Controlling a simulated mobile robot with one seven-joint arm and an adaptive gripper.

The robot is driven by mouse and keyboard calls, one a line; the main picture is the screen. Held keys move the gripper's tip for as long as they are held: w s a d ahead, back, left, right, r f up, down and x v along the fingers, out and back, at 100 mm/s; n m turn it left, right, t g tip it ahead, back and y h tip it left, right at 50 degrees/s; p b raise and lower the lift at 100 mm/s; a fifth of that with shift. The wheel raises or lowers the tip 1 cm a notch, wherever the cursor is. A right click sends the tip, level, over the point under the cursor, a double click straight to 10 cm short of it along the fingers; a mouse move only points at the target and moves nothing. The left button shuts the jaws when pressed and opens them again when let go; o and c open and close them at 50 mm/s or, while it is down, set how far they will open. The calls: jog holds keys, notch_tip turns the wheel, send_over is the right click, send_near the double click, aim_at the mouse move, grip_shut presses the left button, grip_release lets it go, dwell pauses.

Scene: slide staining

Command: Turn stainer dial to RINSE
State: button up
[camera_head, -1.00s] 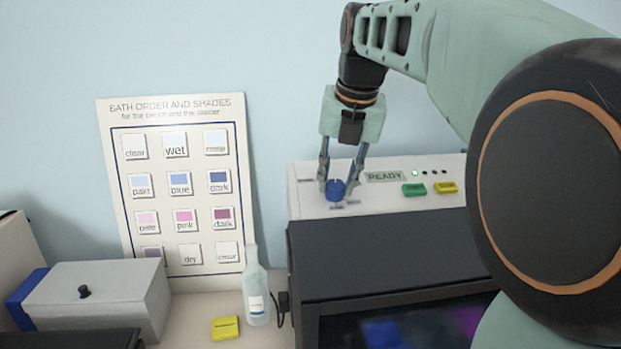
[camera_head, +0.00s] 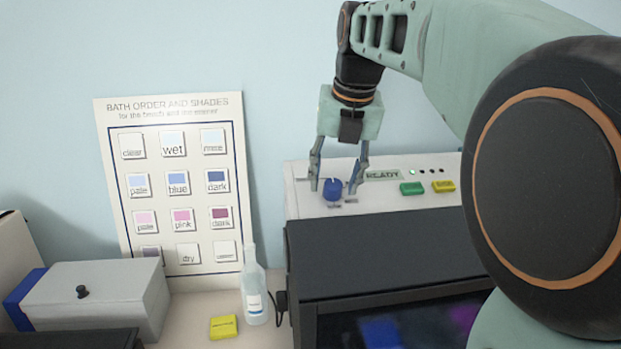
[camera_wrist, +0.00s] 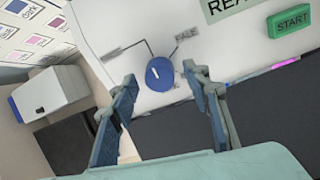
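The stainer dial is a round blue knob (camera_head: 332,189) on the white top panel of the stainer (camera_head: 300,205). In the wrist view the blue knob (camera_wrist: 159,73) carries a white pointer mark, and lines run from it to small labels, one reading PALE (camera_wrist: 186,35). The other labels are too small or hidden to read. My gripper (camera_head: 338,188) is above the panel with its fingers spread on both sides of the dial, apart from it. In the wrist view my gripper (camera_wrist: 163,90) is open and empty, with the knob showing beyond and between the fingertips.
A READY display (camera_head: 383,175), a green START button (camera_head: 412,188) and a yellow button (camera_head: 443,186) sit right of the dial. A dark hood (camera_head: 390,250) is in front. A clear bottle (camera_head: 256,295), yellow block (camera_head: 224,326), grey box (camera_head: 100,295) and wall chart (camera_head: 178,110) are left.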

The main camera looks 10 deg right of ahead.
jog(key=v, duration=1.2)
